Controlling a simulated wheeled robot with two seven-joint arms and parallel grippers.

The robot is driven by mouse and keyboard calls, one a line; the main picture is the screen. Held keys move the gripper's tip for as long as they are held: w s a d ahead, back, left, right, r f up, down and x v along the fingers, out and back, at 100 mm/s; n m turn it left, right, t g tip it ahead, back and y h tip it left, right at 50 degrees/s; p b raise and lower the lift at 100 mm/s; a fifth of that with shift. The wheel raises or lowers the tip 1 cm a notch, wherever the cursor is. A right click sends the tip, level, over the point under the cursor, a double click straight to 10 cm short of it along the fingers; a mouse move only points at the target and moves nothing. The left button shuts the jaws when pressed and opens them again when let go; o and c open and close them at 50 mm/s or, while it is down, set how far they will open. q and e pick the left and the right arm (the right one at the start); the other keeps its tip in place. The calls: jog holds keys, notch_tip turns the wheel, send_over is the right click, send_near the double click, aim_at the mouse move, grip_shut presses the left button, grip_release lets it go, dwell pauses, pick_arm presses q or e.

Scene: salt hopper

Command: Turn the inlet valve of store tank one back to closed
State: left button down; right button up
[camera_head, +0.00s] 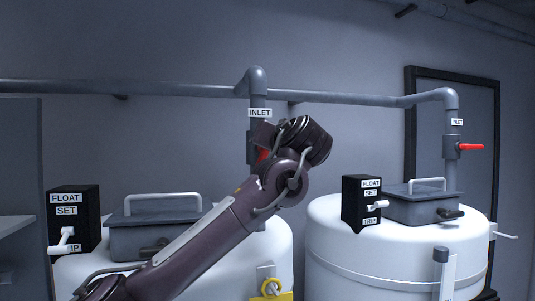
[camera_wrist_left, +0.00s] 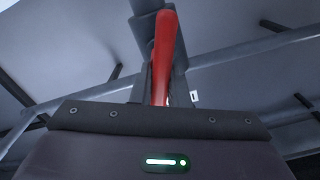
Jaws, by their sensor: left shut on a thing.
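The left tank's inlet valve sits on the grey vertical pipe under the INLET sign (camera_head: 260,113). Its red handle shows only as a small patch (camera_head: 262,154) beside my wrist in the head view. In the left wrist view the red handle (camera_wrist_left: 165,45) stands lengthwise near the grey pipe, its lower end running down behind my gripper's dark edge. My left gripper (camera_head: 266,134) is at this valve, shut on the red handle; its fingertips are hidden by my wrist. No tank number is readable. My right gripper is out of view.
A second white tank (camera_head: 335,245) stands at right, with its own red inlet handle (camera_head: 470,147) pointing sideways. Black float boxes (camera_head: 73,207) and grey lidded hatches (camera_head: 150,238) sit on the tanks. A yellow tag (camera_head: 271,296) hangs at the left tank's front.

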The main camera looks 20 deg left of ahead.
pick_arm(q)
jog(key=m, duration=0.1)
jog(key=m+b, duration=0.1)
jog(key=m, duration=0.1)
jog(key=shift+w+d+f, duration=0.1)
jog(key=shift+d+f, duration=0.05)
jog(key=shift+f, duration=0.05)
jog(key=m+b, duration=0.1)
jog(key=m, duration=0.2)
jog(key=shift+w+d+f+m, duration=0.1)
jog(key=shift+m, duration=0.2)
jog(key=shift+w+d+f+m+b, duration=0.1)
jog(key=shift+m+b, duration=0.1)
jog(key=shift+m, duration=0.85)
jog(key=shift+s+f+m+b, duration=0.15)
jog(key=shift+m+b, duration=0.1)
jog(key=shift+m, duration=0.75)
jog(key=shift+w+d+f+m+b, duration=0.1)
jog(key=shift+w+m+b, duration=0.1)
jog(key=shift+m, duration=0.85)
jog(key=c, duration=1.4)
grip_release()
